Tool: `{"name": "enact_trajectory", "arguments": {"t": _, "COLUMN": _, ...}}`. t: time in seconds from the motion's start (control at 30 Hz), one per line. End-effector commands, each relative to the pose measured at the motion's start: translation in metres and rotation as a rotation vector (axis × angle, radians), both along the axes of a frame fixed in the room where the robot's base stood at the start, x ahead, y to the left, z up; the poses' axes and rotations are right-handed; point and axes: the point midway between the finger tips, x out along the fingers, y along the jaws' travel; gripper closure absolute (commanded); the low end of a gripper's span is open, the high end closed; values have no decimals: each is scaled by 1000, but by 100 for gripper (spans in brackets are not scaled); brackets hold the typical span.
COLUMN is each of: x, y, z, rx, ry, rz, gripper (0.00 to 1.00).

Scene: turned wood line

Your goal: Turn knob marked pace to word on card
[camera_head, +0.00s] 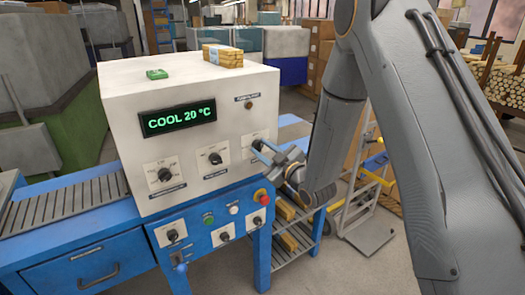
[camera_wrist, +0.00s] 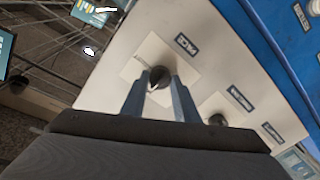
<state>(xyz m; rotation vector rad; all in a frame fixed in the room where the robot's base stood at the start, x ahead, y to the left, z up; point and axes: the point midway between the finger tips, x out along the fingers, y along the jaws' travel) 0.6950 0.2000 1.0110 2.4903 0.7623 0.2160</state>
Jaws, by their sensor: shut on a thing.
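The knob marked pace (camera_wrist: 158,76) is a dark round knob with a pale pointer mark, on a pale dial plate in the wrist view. Its label (camera_wrist: 187,46) lies beside the plate, and the words around the dial are too small to read. My gripper (camera_wrist: 160,82) has one finger on each side of the knob and is shut on it. In the head view my gripper (camera_head: 272,155) is at the right of the white machine front (camera_head: 230,107), hiding part of that dial. I cannot make out a card with a readable word.
A display (camera_head: 178,122) reads COOL 20 °C. Two other dial knobs (camera_head: 165,174) (camera_head: 215,158) sit left of my gripper. A red button (camera_head: 262,195) and smaller knobs (camera_head: 172,235) are on the blue panel below. A hand truck (camera_head: 370,235) stands at the right.

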Motion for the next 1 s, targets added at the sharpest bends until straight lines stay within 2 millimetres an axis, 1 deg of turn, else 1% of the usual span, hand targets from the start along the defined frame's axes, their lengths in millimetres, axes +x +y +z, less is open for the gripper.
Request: {"name": "enact_trajectory", "arguments": {"t": 1.0, "x": 1, "y": -1, "z": 0, "rx": 777, "ry": 525, "rz": 0, "gripper": 95}}
